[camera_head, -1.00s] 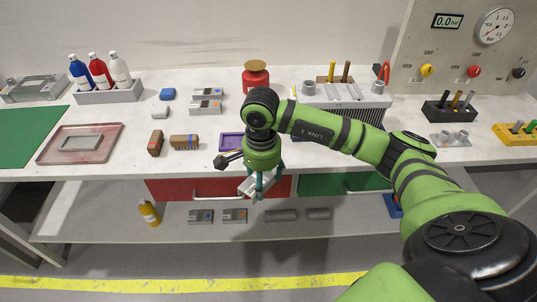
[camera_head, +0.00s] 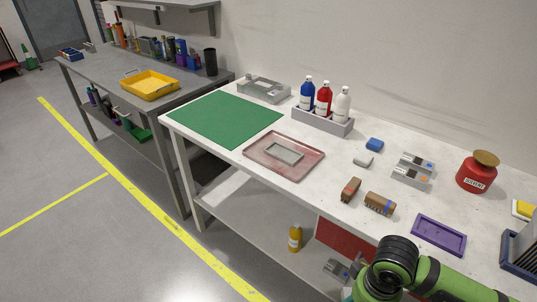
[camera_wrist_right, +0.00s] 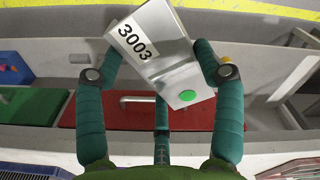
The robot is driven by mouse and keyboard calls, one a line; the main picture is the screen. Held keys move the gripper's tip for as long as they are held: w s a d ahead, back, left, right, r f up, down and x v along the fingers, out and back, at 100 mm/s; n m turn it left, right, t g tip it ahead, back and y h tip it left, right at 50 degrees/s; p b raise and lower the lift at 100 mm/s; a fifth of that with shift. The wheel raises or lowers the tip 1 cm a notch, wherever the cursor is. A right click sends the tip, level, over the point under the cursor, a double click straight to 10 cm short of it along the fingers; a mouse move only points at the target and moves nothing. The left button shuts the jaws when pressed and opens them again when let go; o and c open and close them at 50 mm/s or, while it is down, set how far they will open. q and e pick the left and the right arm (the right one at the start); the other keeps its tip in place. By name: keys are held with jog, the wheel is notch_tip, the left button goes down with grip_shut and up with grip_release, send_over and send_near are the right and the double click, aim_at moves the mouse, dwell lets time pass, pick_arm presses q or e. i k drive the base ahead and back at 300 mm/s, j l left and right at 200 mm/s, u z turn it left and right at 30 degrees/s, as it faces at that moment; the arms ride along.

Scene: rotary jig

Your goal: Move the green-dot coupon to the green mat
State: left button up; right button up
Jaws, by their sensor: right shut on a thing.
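My right gripper (camera_wrist_right: 160,58) is shut on the green-dot coupon (camera_wrist_right: 165,48), a grey block with a "3003" label (camera_wrist_right: 138,42) and a green dot (camera_wrist_right: 187,95) on its face. The coupon sits tilted between the teal fingers. In the head view only part of my right arm shows at the bottom right; the fingers and coupon are not clear there. The green mat (camera_head: 226,118) lies bare on the left end of the white table, far to the left of my right arm. My left gripper is in neither view.
A reddish tray (camera_head: 262,160) with a grey plate lies right of the mat. A bottle rack (camera_head: 322,122) and a grey fixture (camera_head: 264,88) stand behind. Brushes (camera_head: 379,203), a purple tray (camera_head: 438,235), grey blocks (camera_head: 411,170) and a red jar (camera_head: 477,174) are farther right.

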aim_at(224, 115)
jog(key=i+j+u, duration=0.25)
jog(key=i+j, duration=0.5)
jog(key=j, duration=0.15)
jog(key=i+j+u, duration=0.25)
jog(key=i+j, duration=0.45)
jog(key=i, duration=0.15)
